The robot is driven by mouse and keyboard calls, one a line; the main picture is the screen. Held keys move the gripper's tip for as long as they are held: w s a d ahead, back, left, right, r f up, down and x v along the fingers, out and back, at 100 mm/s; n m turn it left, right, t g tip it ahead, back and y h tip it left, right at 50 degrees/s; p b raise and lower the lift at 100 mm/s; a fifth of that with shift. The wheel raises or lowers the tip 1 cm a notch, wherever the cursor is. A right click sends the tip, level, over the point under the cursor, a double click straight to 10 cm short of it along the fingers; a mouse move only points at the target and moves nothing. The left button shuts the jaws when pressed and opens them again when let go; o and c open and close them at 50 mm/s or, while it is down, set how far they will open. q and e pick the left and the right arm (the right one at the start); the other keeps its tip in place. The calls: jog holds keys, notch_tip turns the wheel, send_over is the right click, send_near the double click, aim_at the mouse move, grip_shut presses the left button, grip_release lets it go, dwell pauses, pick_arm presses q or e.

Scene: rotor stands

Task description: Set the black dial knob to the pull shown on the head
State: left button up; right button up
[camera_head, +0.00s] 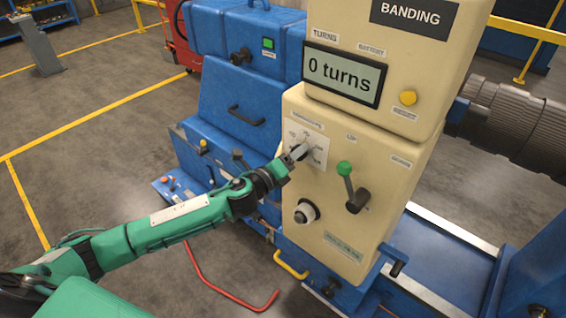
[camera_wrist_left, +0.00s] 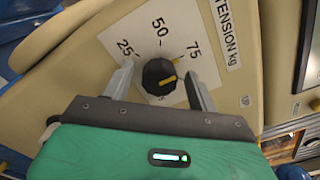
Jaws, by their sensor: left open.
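The black dial knob (camera_wrist_left: 159,77) sits on a white scale plate (camera_wrist_left: 150,28) marked 25, 50 and 75, beside a "TENSION kg" label. A yellow line on the knob points right; a short yellow mark shows just above it, on the 75 side. My left gripper (camera_wrist_left: 160,86) is open, one finger on each side of the knob; I cannot tell whether either touches it. In the head view my left gripper (camera_head: 297,153) is at the white plate (camera_head: 316,146) on the cream head (camera_head: 372,188) and mostly hides the knob. My right gripper is out of view.
The display (camera_head: 342,75) reads "0 turns". A green-topped lever (camera_head: 347,178) and a black-and-white round knob (camera_head: 305,211) are right of and below my gripper. A yellow button (camera_head: 408,97) is above. Blue machine housing (camera_head: 240,100) stands to the left.

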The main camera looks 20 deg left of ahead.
pick_arm(q)
jog(key=b+v, duration=0.5)
jog(key=v, duration=0.8)
jog(key=shift+s+b, duration=0.3)
jog(key=shift+b, duration=0.1)
jog(key=shift+a, duration=0.1)
